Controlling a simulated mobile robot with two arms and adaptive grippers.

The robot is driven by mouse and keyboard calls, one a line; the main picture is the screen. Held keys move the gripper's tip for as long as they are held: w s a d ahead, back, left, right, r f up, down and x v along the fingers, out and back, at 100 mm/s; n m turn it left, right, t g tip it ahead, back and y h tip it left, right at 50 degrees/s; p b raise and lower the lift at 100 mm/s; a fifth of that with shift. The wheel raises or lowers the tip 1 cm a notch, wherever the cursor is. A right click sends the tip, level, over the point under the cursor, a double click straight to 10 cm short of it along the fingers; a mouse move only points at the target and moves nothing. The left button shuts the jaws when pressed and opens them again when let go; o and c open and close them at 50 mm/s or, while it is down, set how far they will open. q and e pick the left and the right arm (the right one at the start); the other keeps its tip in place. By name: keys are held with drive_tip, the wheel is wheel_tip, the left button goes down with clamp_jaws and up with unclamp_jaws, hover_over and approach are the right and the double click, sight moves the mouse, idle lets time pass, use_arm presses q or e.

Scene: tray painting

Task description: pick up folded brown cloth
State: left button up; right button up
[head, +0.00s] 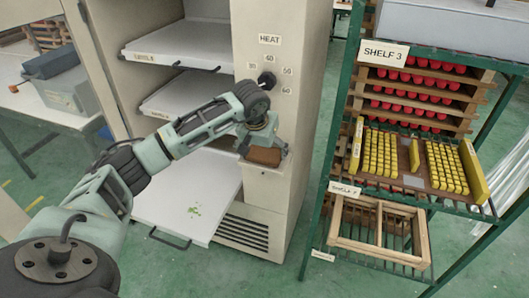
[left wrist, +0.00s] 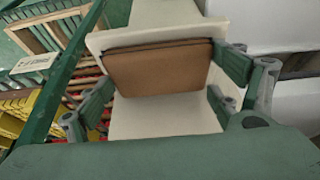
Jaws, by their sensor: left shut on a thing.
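The folded brown cloth (head: 264,156) is at the small cream holder (head: 268,186) on the front of the heating cabinet, below the dial. It also shows in the left wrist view (left wrist: 158,68) as a flat brown block at the pale holder. My left gripper (head: 265,146) is at the cloth, with fingers on both sides, shut on it. The gripper partly covers the cloth in the head view. I cannot tell whether the cloth is clear of the holder. My right gripper is not in view.
The cabinet's HEAT dial (head: 266,80) is just above my left gripper. A pulled-out lower shelf (head: 170,215) with green specks is to the left. A green rack (head: 335,150) with yellow blocks, red items and a wooden frame (head: 405,258) stands to the right.

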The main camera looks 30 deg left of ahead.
sight(264, 152)
use_arm(q)
wheel_tip(264, 152, up, 3)
drive_tip(key=shift+w+r+b, duration=0.1)
drive_tip(key=shift+r+b, duration=0.1)
drive_tip(key=shift+b, duration=0.15)
drive_tip(key=s+d+r+b, duration=0.1)
drive_tip(key=s+d+r, duration=0.2)
drive_tip(key=d+r, duration=0.4)
drive_tip(key=shift+d+r, duration=0.2)
drive_tip(key=shift+d, duration=2)
